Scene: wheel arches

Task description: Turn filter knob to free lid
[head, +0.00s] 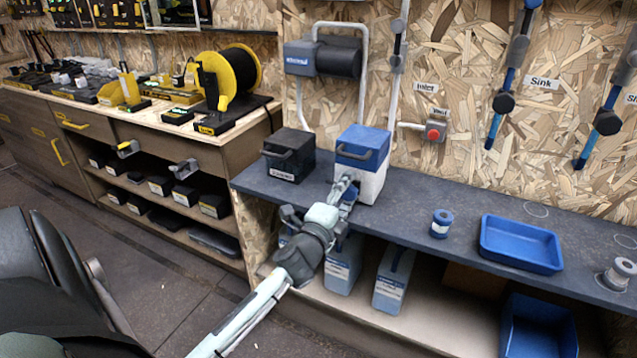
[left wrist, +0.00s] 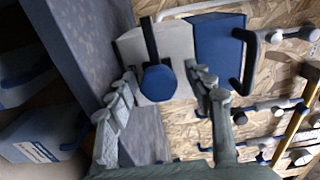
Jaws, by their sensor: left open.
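In the left wrist view the white body (left wrist: 178,45) and blue lid (left wrist: 217,50) lie sideways. My left gripper (head: 346,184) is open at the box's front. Its fingers (left wrist: 163,88) show on either side of the knob, apart from it; I cannot tell the exact depth. My right gripper is not in view.
A black box (head: 288,157) stands just left of the filter box. A small blue-and-white spool (head: 441,224), a blue tray (head: 495,264) and a grey fitting (head: 619,272) stand to the right.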

